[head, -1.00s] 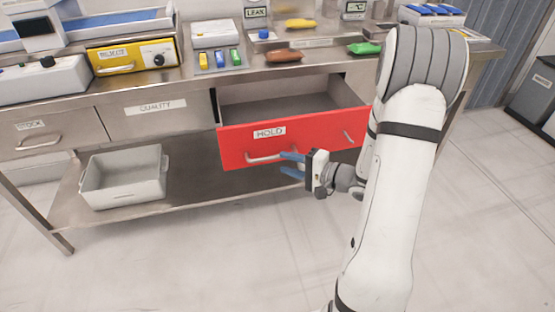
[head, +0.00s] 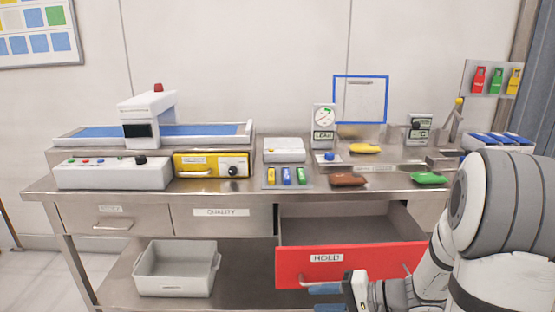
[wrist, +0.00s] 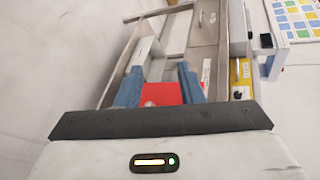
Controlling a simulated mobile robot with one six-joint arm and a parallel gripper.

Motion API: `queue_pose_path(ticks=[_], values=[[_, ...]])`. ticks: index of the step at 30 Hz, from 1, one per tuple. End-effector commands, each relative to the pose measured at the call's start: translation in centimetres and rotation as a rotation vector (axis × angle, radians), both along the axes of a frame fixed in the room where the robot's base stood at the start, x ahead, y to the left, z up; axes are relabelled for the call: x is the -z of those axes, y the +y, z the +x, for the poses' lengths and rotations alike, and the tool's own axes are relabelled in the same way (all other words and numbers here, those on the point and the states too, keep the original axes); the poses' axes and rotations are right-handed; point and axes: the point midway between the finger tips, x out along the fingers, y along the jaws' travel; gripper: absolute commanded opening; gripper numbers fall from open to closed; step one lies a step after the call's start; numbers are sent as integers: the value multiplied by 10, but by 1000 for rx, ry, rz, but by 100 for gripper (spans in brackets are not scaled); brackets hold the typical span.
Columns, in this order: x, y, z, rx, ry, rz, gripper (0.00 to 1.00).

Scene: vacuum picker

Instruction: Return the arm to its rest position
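My gripper (head: 317,298) is low in the head view, in front of the red HOLD drawer (head: 380,261). Its blue fingers are apart with nothing between them. They overlap the right end of the drawer's handle in the picture; I cannot tell whether they touch it. The drawer is pulled out and its visible interior is empty. My white arm fills the lower right and hides part of the drawer's right side. In the wrist view my gripper (wrist: 158,75) also shows its two fingers spread, with part of the red drawer (wrist: 165,93) between them.
The steel workbench (head: 225,192) carries a conveyor unit (head: 150,120), a yellow box (head: 212,165), a gauge (head: 323,127) and colored pouches including a brown one (head: 348,180). A grey bin (head: 177,268) sits on the lower shelf. Floor at the left is clear.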

Motion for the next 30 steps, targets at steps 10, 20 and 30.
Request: queue_pose_path(ticks=[10, 20, 30], values=[[-106, 19, -109, -387, 103, -623, 34], [-187, -26, -133, -365, -50, -1162, 34], [-201, -36, -133, -334, -100, -1257, 34]])
